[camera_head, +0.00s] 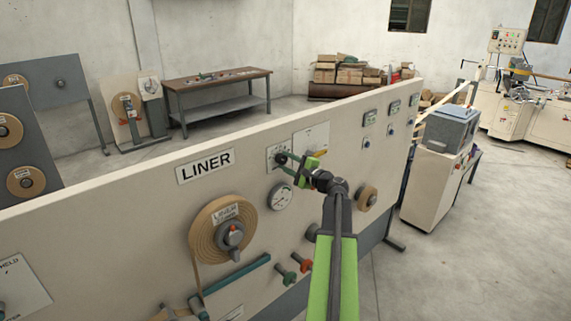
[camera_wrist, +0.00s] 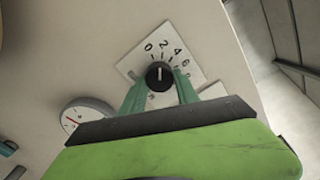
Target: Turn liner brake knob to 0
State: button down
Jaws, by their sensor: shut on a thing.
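The liner brake knob (camera_wrist: 159,73) is round and black, on a white dial plate (camera_wrist: 138,62) marked 0, 2, 4, 6 and on. In the wrist view its white mark points up, between 0 and 2. My gripper (camera_wrist: 160,82) has its green fingers on both sides of the knob and is shut on it. In the head view my gripper (camera_head: 291,164) reaches the knob (camera_head: 282,158), which is small and partly covered there. The dial numbers are too small to read in that view.
The LINER sign (camera_head: 205,166) is left of the dial on the pale panel. A round gauge (camera_head: 279,196) sits just below it, and a tape roll (camera_head: 222,228) lower left.

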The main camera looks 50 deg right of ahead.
jog(key=n, duration=0.4)
jog(key=shift+r+n, duration=0.1)
jog(key=shift+n, duration=0.2)
dwell(0.3)
jog(key=c, duration=0.9)
grip_release()
jog(key=s+a, duration=0.1)
jog(key=s, duration=1.6)
jog(key=shift+s+a, duration=0.15)
jog(key=shift+s, duration=0.05)
